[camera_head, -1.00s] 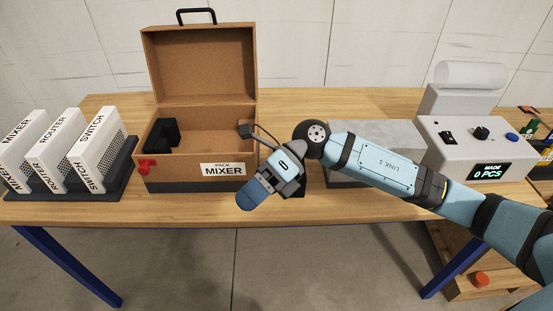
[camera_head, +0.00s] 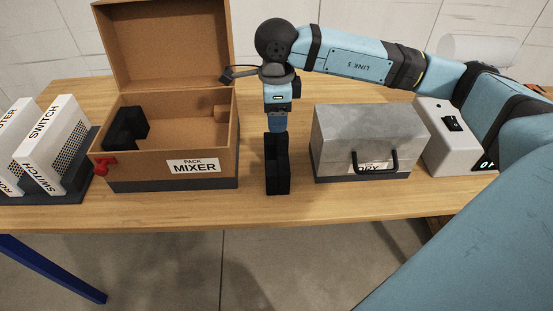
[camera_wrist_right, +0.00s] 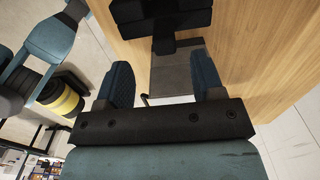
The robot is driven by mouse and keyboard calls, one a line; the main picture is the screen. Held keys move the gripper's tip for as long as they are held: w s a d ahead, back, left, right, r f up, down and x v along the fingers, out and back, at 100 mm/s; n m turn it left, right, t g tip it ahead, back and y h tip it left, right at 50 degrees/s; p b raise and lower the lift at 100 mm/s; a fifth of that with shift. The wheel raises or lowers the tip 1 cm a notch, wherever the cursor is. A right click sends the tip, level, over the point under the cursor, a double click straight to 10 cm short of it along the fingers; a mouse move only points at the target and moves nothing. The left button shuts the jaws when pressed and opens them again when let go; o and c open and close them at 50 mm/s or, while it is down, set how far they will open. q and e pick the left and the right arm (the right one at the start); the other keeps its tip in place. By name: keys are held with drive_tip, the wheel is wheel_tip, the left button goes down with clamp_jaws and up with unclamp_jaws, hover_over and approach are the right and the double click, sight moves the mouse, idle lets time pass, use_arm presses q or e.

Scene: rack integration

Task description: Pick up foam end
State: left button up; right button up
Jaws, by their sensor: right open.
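A black foam end (camera_head: 277,178) stands upright on the table between the cardboard box and the grey case. My right gripper (camera_head: 277,128) points down directly above it, its fingertips at or just over its top; contact is unclear. In the right wrist view my right gripper (camera_wrist_right: 162,75) is open, with one blue finger on each side. Black foam (camera_wrist_right: 160,18) shows beyond the fingertips at the top of that view. Another black foam piece (camera_head: 125,132) sits inside the left part of the open box. My left gripper is not in view.
The open cardboard box (camera_head: 205,183), labelled MIXER, stands left of the gripper with a red clip (camera_head: 104,166) on its side. The grey case (camera_head: 365,130) with a black handle is close on the right. White SWITCH unit (camera_head: 50,145) stands in a dark rack at far left.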

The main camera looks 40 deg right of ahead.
sight(278, 142)
drive_tip(key=f, duration=0.6)
drive_tip(key=f+p, duration=0.1)
drive_tip(key=f, duration=0.2)
drive_tip(key=shift+d+f, duration=0.15)
drive_tip(key=shift+d, duration=0.15)
drive_tip(key=shift+c, duration=0.3)
clamp_jaws()
